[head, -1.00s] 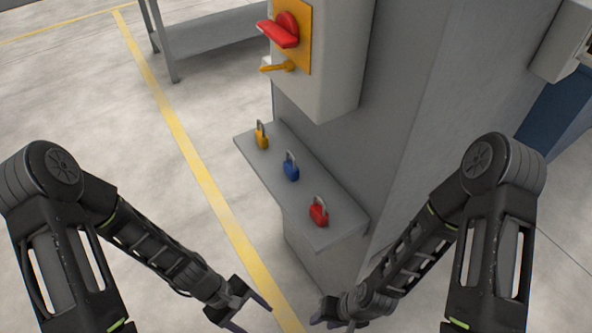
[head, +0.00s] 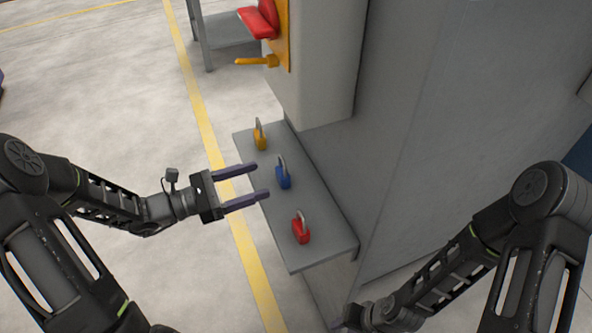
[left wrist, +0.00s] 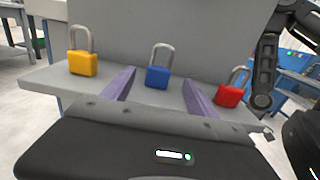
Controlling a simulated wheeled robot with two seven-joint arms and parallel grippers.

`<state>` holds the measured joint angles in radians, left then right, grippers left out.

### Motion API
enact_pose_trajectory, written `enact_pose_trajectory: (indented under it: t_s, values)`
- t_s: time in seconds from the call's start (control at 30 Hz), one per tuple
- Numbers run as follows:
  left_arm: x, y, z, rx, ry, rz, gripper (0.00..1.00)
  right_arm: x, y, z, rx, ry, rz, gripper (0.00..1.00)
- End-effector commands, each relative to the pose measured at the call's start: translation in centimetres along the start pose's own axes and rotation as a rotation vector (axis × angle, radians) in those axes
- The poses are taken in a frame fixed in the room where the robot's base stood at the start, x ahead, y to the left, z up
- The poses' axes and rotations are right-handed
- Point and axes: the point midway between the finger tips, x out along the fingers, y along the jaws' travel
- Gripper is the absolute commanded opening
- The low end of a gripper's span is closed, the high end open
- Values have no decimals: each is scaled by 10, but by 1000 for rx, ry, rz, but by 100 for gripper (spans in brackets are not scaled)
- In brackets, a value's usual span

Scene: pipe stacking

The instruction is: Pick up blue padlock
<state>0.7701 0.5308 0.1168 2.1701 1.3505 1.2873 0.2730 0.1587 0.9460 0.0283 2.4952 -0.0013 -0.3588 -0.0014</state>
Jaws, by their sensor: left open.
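The blue padlock (head: 283,178) stands upright on a grey shelf (head: 318,232), between a yellow padlock (head: 260,138) and a red padlock (head: 301,231). My left gripper (head: 262,181) is open and empty, its fingers pointing at the blue padlock from the left. In the left wrist view the blue padlock (left wrist: 158,76) shows between the two purple fingers (left wrist: 158,88), a little beyond them. My right gripper (head: 352,316) is low in the head view by the shelf's lower end; its fingers cannot be made out.
The yellow padlock (left wrist: 83,62) and red padlock (left wrist: 230,95) flank the blue one closely. A grey wall (head: 400,150) rises behind the shelf. A grey box with a red switch (head: 260,20) and a yellow handle (head: 257,61) stands above the shelf's far end. The floor on the left is clear.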

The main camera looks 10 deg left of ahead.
Motion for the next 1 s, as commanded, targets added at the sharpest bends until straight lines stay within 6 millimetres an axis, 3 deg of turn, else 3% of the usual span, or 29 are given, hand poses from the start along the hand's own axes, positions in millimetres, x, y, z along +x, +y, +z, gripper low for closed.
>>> enact_pose_trajectory:
  t_s: [0.27, 0.5, 0.83, 1.0]
  values:
    - [3, -1, 0, 0, 1, -3, 67, 0, 0, 0, -1, -1, 0, 34]
    - [25, -1, 0, 0, 1, -3, 67, -1, -1, 0, 0, -1, 0, 34]
    - [28, -1, 0, 0, 2, -2, 67, -2, -1, 0, 0, -1, 0, 34]
    - [45, -1, 2, 0, 1, -5, 67, -4, -2, 0, 0, 0, 0, 34]
